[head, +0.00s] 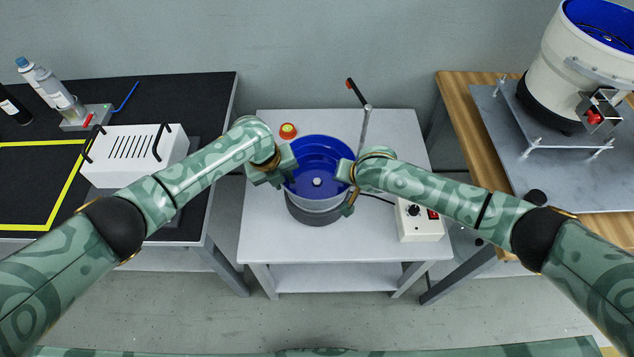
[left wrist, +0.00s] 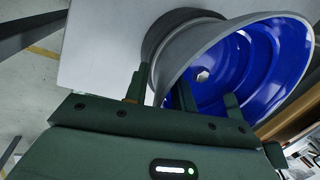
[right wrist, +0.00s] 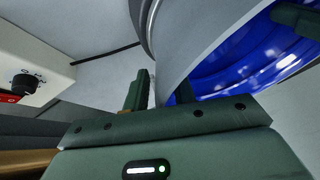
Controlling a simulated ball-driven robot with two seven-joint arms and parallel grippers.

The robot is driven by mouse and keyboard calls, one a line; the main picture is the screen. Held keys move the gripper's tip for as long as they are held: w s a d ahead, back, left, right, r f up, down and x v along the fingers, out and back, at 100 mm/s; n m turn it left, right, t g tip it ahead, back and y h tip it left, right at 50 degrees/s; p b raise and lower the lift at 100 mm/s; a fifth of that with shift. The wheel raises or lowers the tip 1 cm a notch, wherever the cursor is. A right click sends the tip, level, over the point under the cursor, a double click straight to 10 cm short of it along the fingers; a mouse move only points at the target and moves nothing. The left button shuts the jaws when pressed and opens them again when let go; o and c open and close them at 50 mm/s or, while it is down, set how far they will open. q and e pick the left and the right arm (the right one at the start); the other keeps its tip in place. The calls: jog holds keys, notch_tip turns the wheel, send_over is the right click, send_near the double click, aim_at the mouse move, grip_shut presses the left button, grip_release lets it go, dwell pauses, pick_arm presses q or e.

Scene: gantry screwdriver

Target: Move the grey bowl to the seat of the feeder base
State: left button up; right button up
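The grey bowl (head: 318,170), blue inside with a small nut-like piece at its middle, is over the dark, round feeder base (head: 318,217) on the middle table. It looks about level; I cannot tell whether it rests on the seat, which it hides. My left gripper (head: 284,165) is at its left rim and my right gripper (head: 349,174) at its right rim. In the left wrist view the wall of the bowl (left wrist: 255,65) passes between the close-set fingers (left wrist: 160,90). The right wrist view shows the same for the right fingers (right wrist: 160,95).
A red-and-yellow button (head: 288,130) and a post with a red-tipped arm (head: 363,125) stand behind the bowl. A control box (head: 418,222) is at its right. The right table holds another feeder (head: 570,75); the black left table (head: 205,100) holds a white box (head: 135,153).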

jog(key=shift+r, duration=0.1)
pick_arm(q)
jog(key=v, duration=1.2)
pick_arm(e)
jog(key=v, duration=1.2)
pick_arm(q)
jog(key=shift+w, duration=0.1)
